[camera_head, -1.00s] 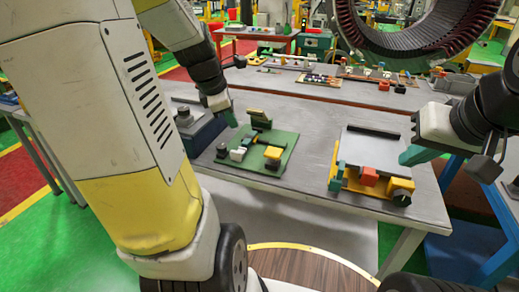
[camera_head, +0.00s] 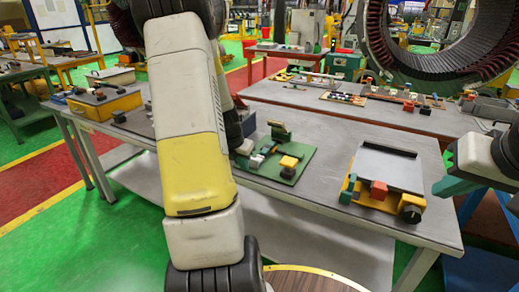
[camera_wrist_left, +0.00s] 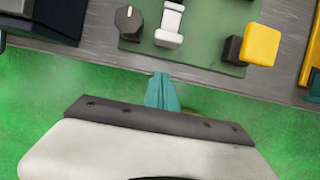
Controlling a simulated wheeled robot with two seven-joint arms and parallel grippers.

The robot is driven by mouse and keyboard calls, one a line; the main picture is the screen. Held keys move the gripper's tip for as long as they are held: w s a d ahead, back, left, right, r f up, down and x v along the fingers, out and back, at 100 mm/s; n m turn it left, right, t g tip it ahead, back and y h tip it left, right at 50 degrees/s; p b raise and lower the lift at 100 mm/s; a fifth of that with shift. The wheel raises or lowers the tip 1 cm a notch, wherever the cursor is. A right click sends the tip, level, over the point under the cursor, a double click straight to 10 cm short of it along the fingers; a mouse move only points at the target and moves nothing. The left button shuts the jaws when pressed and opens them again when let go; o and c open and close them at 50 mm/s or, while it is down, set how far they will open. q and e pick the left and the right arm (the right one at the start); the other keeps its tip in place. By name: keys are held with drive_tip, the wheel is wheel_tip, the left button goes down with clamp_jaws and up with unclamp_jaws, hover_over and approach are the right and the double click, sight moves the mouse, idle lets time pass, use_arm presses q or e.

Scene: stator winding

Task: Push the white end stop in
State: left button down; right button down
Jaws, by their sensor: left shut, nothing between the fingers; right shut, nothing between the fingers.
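The white end stop (camera_wrist_left: 170,25) stands on the green board (camera_wrist_left: 205,38), between a dark knob (camera_wrist_left: 128,20) and a yellow block (camera_wrist_left: 260,44) on a dark base. The green board also shows on the table in the head view (camera_head: 302,158), where my left arm hides its left part. My left gripper (camera_wrist_left: 162,78) has its teal fingers shut and empty. In the wrist view they point at the board's near edge, below the white end stop and apart from it. My right gripper (camera_head: 450,187) is shut and empty, off the table's right side.
A grey plate fixture (camera_head: 390,165) with red, teal and yellow parts sits on the table to the right. A yellow box (camera_head: 105,105) stands at the far left. Bare grey table (camera_head: 330,137) lies between the board and the plate fixture.

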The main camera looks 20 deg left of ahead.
sight(253, 167)
use_arm(q)
drive_tip(key=shift+w+d+f, duration=0.1)
drive_tip(key=shift+w, duration=0.95)
drive_tip(key=shift+w+d+f, duration=0.1)
drive_tip(key=shift+w, duration=0.95)
drive_tip(key=shift+w, duration=0.15)
